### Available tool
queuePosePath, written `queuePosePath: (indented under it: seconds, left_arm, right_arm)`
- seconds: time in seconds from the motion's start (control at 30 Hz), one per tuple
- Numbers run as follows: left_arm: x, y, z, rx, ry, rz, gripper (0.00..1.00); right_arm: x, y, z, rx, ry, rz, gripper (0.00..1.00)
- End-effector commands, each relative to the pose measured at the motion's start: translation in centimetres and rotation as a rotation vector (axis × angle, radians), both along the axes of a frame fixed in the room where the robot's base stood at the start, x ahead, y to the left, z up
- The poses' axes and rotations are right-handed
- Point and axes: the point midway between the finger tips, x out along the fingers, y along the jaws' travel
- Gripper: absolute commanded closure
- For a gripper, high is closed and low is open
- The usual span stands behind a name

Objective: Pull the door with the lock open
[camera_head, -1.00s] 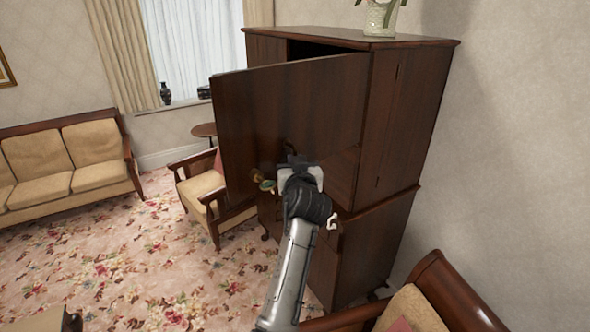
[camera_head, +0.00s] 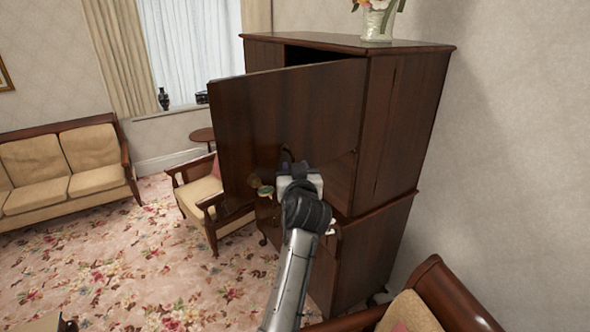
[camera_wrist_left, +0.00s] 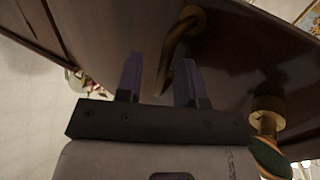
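The dark wooden cabinet door (camera_head: 275,115) stands swung out from the tall cabinet (camera_head: 405,125), with a dark gap at its top. A round brass fitting with a greenish face (camera_head: 264,190), perhaps the lock, sits low on the door; it also shows at the right of the left wrist view (camera_wrist_left: 268,118). My left gripper (camera_head: 287,162) is at the door's lower part, right of that fitting. In the left wrist view its two fingers (camera_wrist_left: 158,82) are apart. A curved brass handle (camera_wrist_left: 188,35) runs down beside and partly behind the right finger; contact is unclear. My right gripper is out of view.
A flower vase (camera_head: 378,22) stands on the cabinet. A cushioned armchair (camera_head: 203,192) is behind the door to the left, and another chair (camera_head: 412,310) is at lower right. A sofa (camera_head: 65,165) stands far left. The flowered carpet (camera_head: 130,255) between is open floor.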

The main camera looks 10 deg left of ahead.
Motion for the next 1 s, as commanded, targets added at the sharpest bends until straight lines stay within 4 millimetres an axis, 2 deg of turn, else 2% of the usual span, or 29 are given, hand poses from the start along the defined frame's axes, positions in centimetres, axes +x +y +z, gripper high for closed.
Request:
queuePosePath:
  seconds: [0.3,0.5,1.0]
  left_arm:
    - [-3.9,-1.0,-0.2,-0.002,0.0,-0.002,0.65]
    - [-5.7,-1.5,-0.2,-0.001,0.002,-0.003,0.65]
    - [-6.3,-1.6,-0.1,0.004,0.005,-0.003,0.65]
  right_arm:
    - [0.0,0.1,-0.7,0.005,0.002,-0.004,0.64]
    - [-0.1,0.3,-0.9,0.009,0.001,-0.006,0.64]
    - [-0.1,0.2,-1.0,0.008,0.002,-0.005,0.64]
